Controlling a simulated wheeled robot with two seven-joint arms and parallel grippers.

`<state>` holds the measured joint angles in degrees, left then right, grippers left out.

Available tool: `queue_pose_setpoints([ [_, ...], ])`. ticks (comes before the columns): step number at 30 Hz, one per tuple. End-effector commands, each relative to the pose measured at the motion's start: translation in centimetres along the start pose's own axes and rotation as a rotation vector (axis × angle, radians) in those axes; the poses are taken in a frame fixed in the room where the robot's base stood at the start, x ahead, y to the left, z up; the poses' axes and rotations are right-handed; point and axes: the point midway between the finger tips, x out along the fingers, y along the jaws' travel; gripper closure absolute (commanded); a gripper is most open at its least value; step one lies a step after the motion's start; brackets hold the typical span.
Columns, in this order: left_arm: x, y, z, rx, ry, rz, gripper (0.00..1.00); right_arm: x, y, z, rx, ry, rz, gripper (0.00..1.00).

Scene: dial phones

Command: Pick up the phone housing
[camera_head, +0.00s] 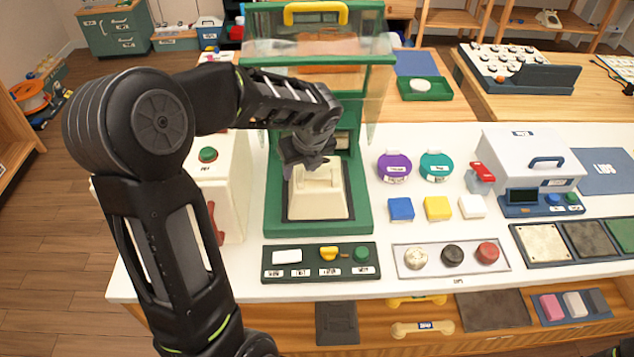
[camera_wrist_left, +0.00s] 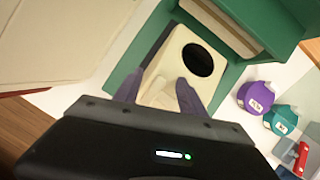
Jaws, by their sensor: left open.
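The cream phone housing (camera_head: 318,196) stands in the dark recess of the green press-like frame (camera_head: 360,222). In the left wrist view the housing (camera_wrist_left: 172,66) shows a round black opening on its face. My left gripper (camera_head: 308,166) is over the back part of the housing. In the left wrist view its two dark fingers (camera_wrist_left: 158,95) are spread, with the housing's near part between their tips; I cannot tell whether they touch it.
A clear guard with a yellow handle (camera_head: 316,12) rises behind the housing. A cream box with a green button (camera_head: 208,155) stands left. A control panel (camera_head: 320,263) lies in front. Purple (camera_head: 394,167) and teal (camera_head: 437,166) round pieces sit right. White table is free between items.

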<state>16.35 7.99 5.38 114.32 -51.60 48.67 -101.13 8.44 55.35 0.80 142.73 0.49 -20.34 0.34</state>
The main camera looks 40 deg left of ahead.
Motion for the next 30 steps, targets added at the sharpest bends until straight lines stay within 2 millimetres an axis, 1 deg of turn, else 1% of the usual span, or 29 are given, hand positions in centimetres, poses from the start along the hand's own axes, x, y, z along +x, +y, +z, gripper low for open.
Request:
queue_pose_setpoints([
  [2,-0.01,0.0,0.01,0.0,0.0,0.0,0.53,-0.01,0.0,-0.01,0.0,0.0,0.0,0.65],
  [19,-0.02,0.0,0.01,0.0,0.0,0.0,1.0,-0.01,0.0,-0.01,0.0,0.0,0.0,0.65],
  [30,0.0,0.02,0.01,-0.001,0.0,0.001,1.0,-0.01,0.0,-0.01,0.0,0.0,0.0,0.65],
])
